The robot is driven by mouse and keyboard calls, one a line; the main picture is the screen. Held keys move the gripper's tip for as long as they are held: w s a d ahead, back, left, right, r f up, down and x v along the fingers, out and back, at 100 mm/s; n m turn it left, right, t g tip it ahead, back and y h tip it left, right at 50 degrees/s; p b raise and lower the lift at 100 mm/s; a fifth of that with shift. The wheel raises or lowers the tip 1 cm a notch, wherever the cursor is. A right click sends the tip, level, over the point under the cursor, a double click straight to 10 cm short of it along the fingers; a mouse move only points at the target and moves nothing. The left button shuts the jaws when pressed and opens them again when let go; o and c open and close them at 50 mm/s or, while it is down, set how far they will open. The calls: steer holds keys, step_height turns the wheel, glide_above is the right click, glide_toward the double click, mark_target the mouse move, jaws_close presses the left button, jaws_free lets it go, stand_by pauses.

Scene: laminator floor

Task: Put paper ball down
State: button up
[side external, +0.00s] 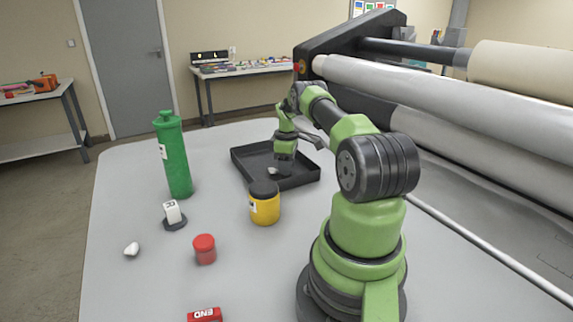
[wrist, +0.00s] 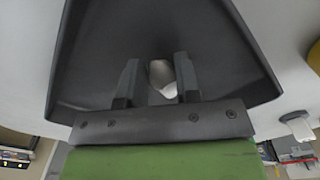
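A small white paper ball (wrist: 162,78) shows between my gripper's two fingers in the wrist view, over the black tray (wrist: 90,60). The fingers of my gripper (wrist: 158,72) stand apart, with a thin dark gap beside the ball on the left. In the side external view, my gripper (side external: 284,163) is low inside the black tray (side external: 302,181). The paper ball (side external: 272,170) is just left of the fingertips, near the tray floor. Whether the ball touches a finger is not clear. Another small white lump (side external: 131,249) lies on the table at the left.
A yellow jar with a dark lid (side external: 265,208) stands just in front of the tray. A green bottle (side external: 174,157), a white block on a dark base (side external: 173,213), a red jar (side external: 204,250) and a red END block (side external: 205,315) stand on the table. Large rollers (side external: 450,95) are behind my arm.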

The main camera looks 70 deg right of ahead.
steer(key=o, duration=0.4)
steer(key=shift+r, duration=0.1)
step_height(320, 180, up, 12)
steer(key=w+a+r+t, duration=0.1)
steer(key=w+a+r, duration=0.2)
steer(key=a+r, duration=0.35)
steer(key=w+a+r+m+t+h, duration=0.1)
steer(key=w+a+r, duration=0.1)
steer(key=a+r, duration=0.4)
steer(key=w+a+r+t, duration=0.1)
steer(key=w+a+r, duration=0.25)
steer(key=a, duration=0.35)
steer(key=s+a+r+m+t, duration=0.1)
steer(key=s+a+r, duration=0.15)
steer(key=a, duration=0.35)
steer(key=s+a+r+m+t, duration=0.1)
steer(key=s+a+r, duration=0.15)
steer(key=a, duration=0.45)
steer(key=s+a+f+m+t+y, duration=0.1)
steer(key=s+a+f+t+y, duration=0.1)
steer(key=s+a, duration=0.7)
steer(key=shift+s+f+m+y, duration=0.45)
steer(key=shift+s+f, duration=0.2)
steer(key=shift+s, duration=0.4)
